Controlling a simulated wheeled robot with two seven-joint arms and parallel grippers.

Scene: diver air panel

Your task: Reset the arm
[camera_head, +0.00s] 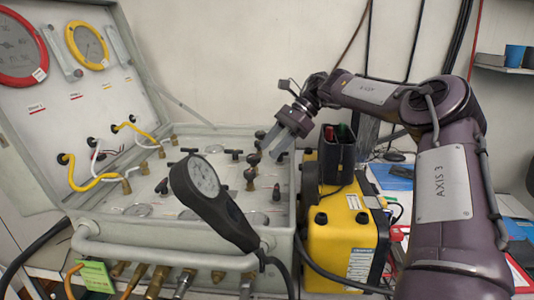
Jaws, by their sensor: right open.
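My right arm comes in from the right, and its open gripper (273,143) hangs over the right part of the diver air panel (120,235). The fingers point down and to the left, and I see nothing between them. They are close above the small knobs (250,172) at the panel's right side; whether they touch one is unclear. The panel is an open grey case with valves and knobs inside. Its raised lid holds a red-rimmed gauge (18,48) and a yellow-rimmed gauge (87,45). My left gripper does not show.
Hose fittings (155,280) line the case's front.

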